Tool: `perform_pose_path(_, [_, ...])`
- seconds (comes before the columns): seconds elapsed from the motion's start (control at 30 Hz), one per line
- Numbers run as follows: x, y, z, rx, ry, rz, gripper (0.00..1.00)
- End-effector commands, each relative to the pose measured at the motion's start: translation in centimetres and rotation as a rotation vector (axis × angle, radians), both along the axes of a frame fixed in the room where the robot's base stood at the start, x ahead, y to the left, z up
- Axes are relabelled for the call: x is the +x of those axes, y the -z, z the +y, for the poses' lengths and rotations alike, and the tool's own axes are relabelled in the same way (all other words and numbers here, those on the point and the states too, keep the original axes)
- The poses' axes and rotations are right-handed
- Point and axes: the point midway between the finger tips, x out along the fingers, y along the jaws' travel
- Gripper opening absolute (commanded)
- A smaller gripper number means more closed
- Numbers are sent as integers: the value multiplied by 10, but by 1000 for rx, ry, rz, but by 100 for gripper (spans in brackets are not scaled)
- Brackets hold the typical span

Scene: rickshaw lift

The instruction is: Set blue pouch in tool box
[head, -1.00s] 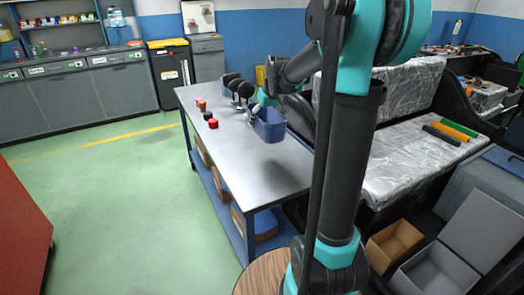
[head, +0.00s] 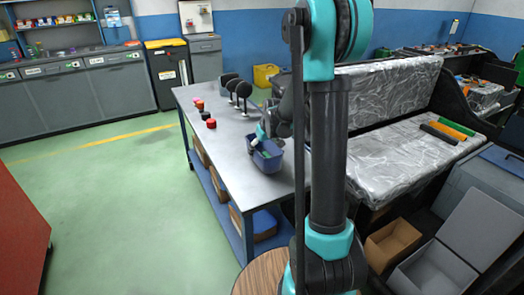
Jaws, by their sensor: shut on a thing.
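I cannot tell whether the pouch touches the table. A grey open box (head: 430,272) with its lid raised stands at the bottom right and may be the tool box; the gripper is far to its left.
A cardboard box (head: 393,243) stands beside the grey box. A plastic-covered seat (head: 405,150) lies to the right. Green floor (head: 110,210) is clear at left.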

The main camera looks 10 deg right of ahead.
Motion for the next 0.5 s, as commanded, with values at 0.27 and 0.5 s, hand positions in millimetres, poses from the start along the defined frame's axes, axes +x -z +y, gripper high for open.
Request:
perform_pose_path(0.27, [0,2,0,0,0,0,49])
perform_pose_path(0.5, [0,2,0,0,0,0,100])
